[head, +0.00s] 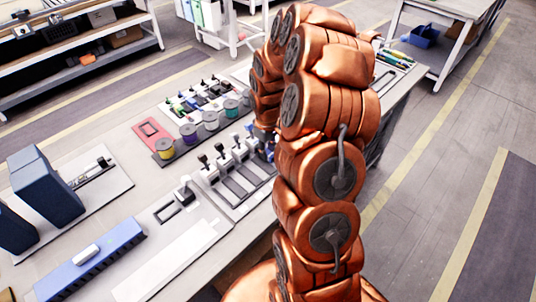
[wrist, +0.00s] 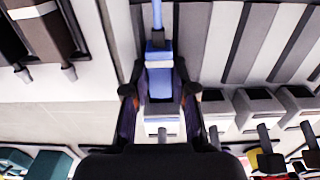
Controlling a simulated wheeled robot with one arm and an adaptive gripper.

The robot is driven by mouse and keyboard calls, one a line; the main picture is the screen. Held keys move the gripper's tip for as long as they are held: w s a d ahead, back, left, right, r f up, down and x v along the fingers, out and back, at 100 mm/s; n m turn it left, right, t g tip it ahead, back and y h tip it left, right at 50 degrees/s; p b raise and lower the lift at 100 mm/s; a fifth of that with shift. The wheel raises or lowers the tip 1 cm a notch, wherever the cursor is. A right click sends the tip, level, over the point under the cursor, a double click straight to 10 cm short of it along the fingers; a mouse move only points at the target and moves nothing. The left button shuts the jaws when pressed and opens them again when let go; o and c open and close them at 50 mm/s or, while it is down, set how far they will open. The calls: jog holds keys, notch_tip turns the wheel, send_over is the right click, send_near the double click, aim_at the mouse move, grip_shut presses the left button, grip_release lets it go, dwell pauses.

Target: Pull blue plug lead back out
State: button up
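The blue plug (wrist: 159,84) stands in the middle of the wrist view, with its blue lead (wrist: 157,18) running up out of the picture. My gripper (wrist: 159,72) has one dark finger along each side of the plug, and the fingers appear closed against it. A pale block shows just below the plug, between the fingers. I cannot tell how deep the plug sits in its socket. In the head view my copper-coloured arm hides the plug and most of the gripper.
A row of grey socket blocks (wrist: 250,108) stands close to the right of my gripper. A brown block (wrist: 40,30) is at upper left. In the head view, colored spools (head: 188,134), a red tray (head: 152,132) and dark blue boxes (head: 45,185) share the bench.

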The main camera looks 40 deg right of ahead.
grip_shut()
jog(key=shift+s+d+b, duration=0.2)
jog(key=shift+s+b, duration=0.4)
jog(key=shift+s, duration=0.7)
dwell(0.3)
jog(key=o, duration=0.6)
grip_release()
jog(key=shift+c, duration=0.2)
jog(key=shift+r+p, duration=0.35)
jog(key=shift+r, duration=3.15)
